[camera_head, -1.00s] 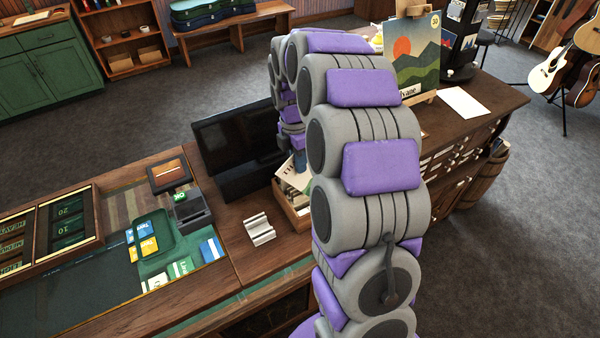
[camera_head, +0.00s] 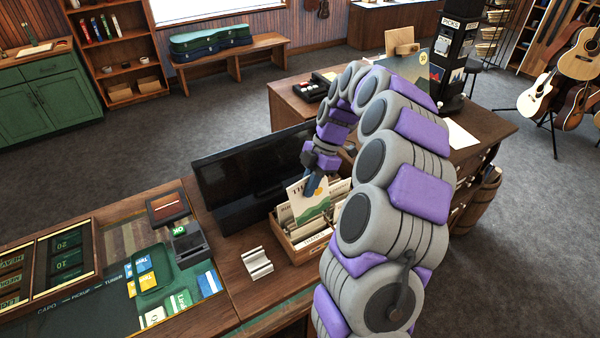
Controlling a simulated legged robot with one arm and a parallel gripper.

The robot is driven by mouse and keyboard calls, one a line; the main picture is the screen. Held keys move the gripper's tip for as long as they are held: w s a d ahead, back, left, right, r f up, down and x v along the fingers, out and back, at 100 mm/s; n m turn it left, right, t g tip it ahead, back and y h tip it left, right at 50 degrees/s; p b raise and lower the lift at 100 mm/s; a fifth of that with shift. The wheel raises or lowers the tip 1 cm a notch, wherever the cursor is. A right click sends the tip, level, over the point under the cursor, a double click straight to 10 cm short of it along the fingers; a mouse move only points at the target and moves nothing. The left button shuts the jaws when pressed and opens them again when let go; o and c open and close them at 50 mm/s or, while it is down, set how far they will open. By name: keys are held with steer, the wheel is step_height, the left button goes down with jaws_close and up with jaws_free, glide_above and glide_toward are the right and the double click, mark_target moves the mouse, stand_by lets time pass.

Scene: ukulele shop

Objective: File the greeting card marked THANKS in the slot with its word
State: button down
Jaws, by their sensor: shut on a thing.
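The greeting card (camera_head: 305,205) is light, with a green hill picture, and its visible letters begin "TH"; the rest of the word is covered or too small to read. My gripper (camera_head: 312,186) is shut on its upper right part. The card hangs roughly upright at the wooden card box (camera_head: 303,250), and I cannot tell whether its lower edge is inside a slot. Other cards (camera_head: 338,191) stand in the box behind and to the right of it. The slot words are too small to read, and my arm hides the box's right side.
A black monitor (camera_head: 245,175) stands close behind and left of the box. A small white stand (camera_head: 257,263) sits on the counter left of the box. A card reader (camera_head: 187,240) and a green tray (camera_head: 158,279) lie farther left.

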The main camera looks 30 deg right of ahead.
mark_target(311, 206)
steer(key=shift+s+d+f+t+y+p, duration=0.3)
steer(key=shift+d+f+y, duration=0.2)
steer(key=shift+d+y, duration=0.15)
steer(key=shift+f+y, duration=0.25)
steer(key=shift+a+f, duration=0.2)
steer(key=shift+f, duration=0.35)
steer(key=shift+d+f+p, duration=0.25)
steer(key=shift+f+p, duration=0.1)
steer(key=shift+f, duration=0.95)
steer(key=shift+a+f, duration=0.15)
steer(key=shift+f, duration=0.9)
steer(key=shift+f+b, duration=3.45)
steer(key=shift+f, duration=0.55)
steer(key=c, duration=1.2)
jaws_free()
steer(key=shift+o, duration=0.2)
